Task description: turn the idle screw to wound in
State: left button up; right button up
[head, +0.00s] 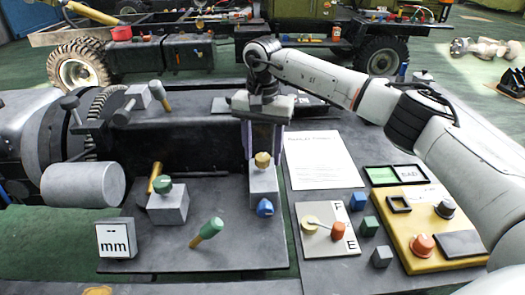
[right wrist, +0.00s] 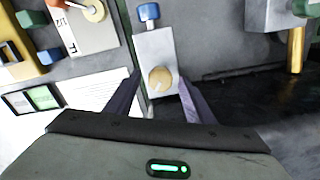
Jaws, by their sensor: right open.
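A brass-coloured round screw head (head: 262,159) stands on top of a grey block (head: 263,187) in the middle of the bench; no label shows that it is the idle screw. A blue knob (head: 265,207) sticks out of the block's near side. My right gripper (head: 264,150) points down over the block, fingers apart. In the right wrist view the screw head (right wrist: 160,79) lies between the fingers (right wrist: 160,92), with visible gaps and no clear contact. A pale mark crosses its top. The left gripper is in neither view.
A green-topped knob (head: 163,184) on another grey block and a green-handled tool (head: 207,232) are to the left. A white sheet (head: 320,160), a small F/E gauge panel (head: 326,228) and a yellow control box (head: 433,225) are to the right. Small cubes lie between them.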

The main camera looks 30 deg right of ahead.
jog(key=shift+f, duration=0.1)
jog(key=c, duration=1.1)
jog(key=shift+o, duration=0.2)
